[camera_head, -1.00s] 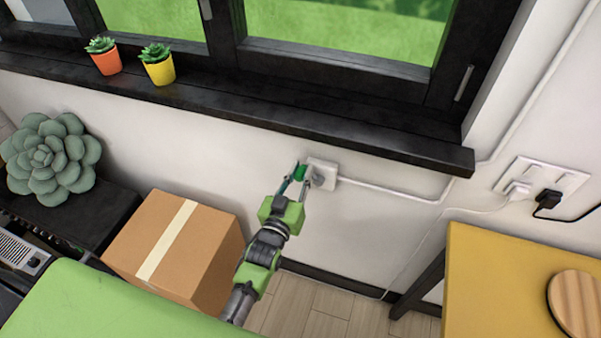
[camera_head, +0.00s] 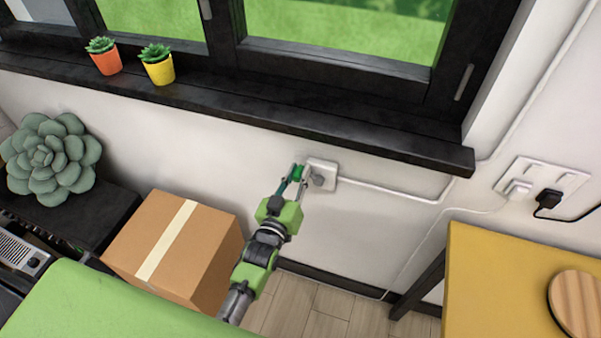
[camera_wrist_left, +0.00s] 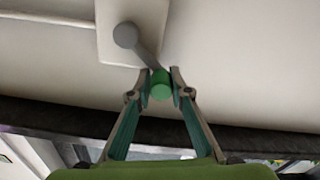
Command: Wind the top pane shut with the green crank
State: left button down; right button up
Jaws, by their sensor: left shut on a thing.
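The green crank knob (camera_wrist_left: 160,86) sits between the fingertips of my left gripper (camera_wrist_left: 160,84) in the left wrist view. The gripper is shut on it. A grey crank arm (camera_wrist_left: 143,52) runs from the knob to a round hub on a white wall plate (camera_wrist_left: 106,52). In the head view the wall plate (camera_head: 323,170) is on the wall below the window sill, with my left gripper (camera_head: 297,174) at its left side. The window (camera_head: 340,45) shows only its lower part at the top; the top pane is out of view. My right gripper is not in view.
A dark sill (camera_head: 230,108) juts out above the crank, with two potted plants (camera_head: 157,66) on it. A cardboard box (camera_head: 180,245) stands left of my left arm. A yellow table (camera_head: 500,285) is at the right. The wall around the plate is clear.

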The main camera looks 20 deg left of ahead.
pick_arm(q)
notch_tip(320, 180, down, 10)
jog(key=n+b, duration=0.9)
jog(key=n, duration=0.7)
jog(key=shift+s+d+n, duration=0.2)
jog(key=shift+n, duration=0.2)
jog(key=c, duration=1.9)
grip_release()
jog(key=shift+d, duration=0.1)
jog(key=shift+w+r, duration=0.1)
jog(key=shift+r, duration=0.05)
jog(key=shift+r, duration=0.1)
